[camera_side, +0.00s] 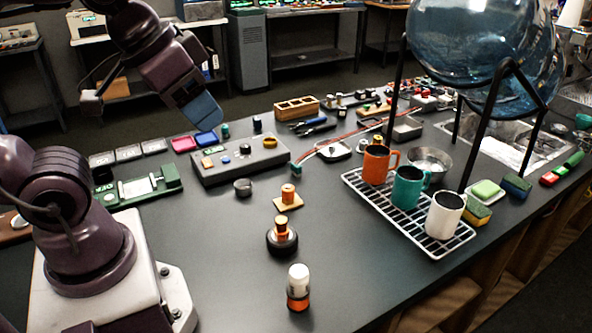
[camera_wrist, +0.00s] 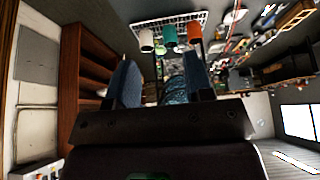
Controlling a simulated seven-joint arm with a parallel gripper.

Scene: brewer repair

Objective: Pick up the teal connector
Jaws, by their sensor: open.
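A small teal connector (camera_side: 296,169) lies on the dark bench at the near end of a red cable (camera_side: 345,138), just right of the grey control box (camera_side: 240,158). My gripper (camera_side: 207,118) is up in the air at upper left, above and behind the control box, well apart from the connector. Its blue fingers overlap in the side view. In the wrist view the two blue fingers of my gripper (camera_wrist: 161,80) stand apart with nothing between them. I cannot make out the connector in the wrist view.
A wire rack (camera_side: 408,213) holds an orange mug (camera_side: 376,165), a teal mug (camera_side: 408,187) and a white mug (camera_side: 444,215). A small white dish (camera_side: 334,151) sits right of the connector. The bench between the control box and rack is mostly clear.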

